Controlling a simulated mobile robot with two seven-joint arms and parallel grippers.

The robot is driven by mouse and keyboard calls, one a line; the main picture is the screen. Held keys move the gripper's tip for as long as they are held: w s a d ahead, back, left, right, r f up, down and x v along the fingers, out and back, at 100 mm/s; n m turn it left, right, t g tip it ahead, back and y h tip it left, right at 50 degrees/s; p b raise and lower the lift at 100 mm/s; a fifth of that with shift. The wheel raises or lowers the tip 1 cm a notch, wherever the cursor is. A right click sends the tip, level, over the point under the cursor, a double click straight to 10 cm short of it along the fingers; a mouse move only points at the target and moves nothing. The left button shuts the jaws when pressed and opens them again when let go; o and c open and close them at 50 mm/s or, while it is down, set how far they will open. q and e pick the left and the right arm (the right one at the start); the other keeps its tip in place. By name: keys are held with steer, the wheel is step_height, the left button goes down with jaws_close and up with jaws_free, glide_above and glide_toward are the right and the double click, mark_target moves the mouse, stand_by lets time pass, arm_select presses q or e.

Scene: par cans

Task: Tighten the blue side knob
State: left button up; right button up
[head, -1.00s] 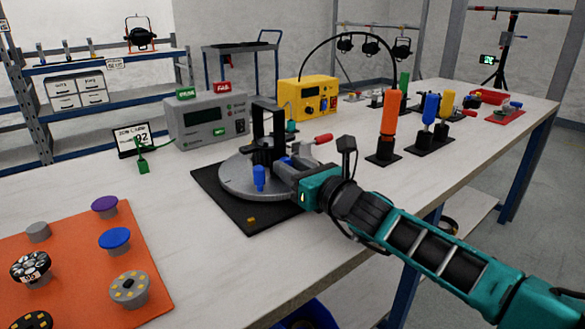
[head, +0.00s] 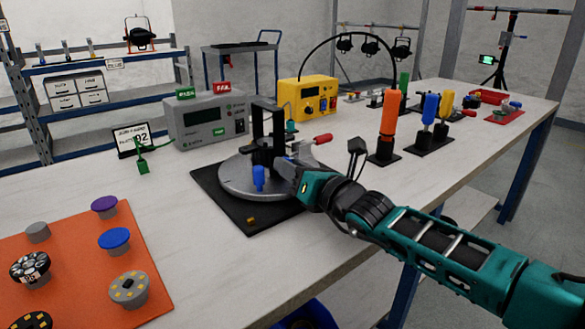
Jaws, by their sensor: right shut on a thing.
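The round grey fixture (head: 236,186) sits on a black base plate (head: 228,213) on the bench, with a black upright bracket (head: 278,125) on it. My right gripper (head: 284,172) reaches in from the right and is shut at the fixture's right side, beside the bracket. A separate blue upright handle (head: 259,178) stands at the fixture's front, just left of the gripper. A red-tipped lever (head: 322,138) sticks out behind the gripper. My left gripper is not in view.
A grey tester (head: 208,118) and yellow power box (head: 308,97) stand behind the fixture. Orange (head: 389,115) and blue (head: 430,108) upright tools stand to the right. An orange mat (head: 75,260) with several knobs lies front left. The bench front is clear between.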

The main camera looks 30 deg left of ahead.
steer(key=o, duration=1.1)
steer(key=shift+c, duration=0.2)
steer(key=shift+d, duration=0.1)
steer(key=shift+s+d+p, duration=0.25)
steer(key=shift+d+p, duration=0.15)
steer(key=shift+d, duration=0.15)
steer(key=p+v, duration=0.3)
steer(key=v, duration=0.7)
steer(key=shift+d+p, duration=0.15)
steer(key=shift+p, duration=0.2)
steer(key=shift+s+d, duration=0.25)
steer(key=shift+d, duration=0.25)
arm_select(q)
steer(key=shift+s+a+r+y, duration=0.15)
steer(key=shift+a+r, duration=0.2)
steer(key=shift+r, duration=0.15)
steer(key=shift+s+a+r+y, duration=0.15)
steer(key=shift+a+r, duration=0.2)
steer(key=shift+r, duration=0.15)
arm_select(e)
steer(key=shift+d, duration=0.1)
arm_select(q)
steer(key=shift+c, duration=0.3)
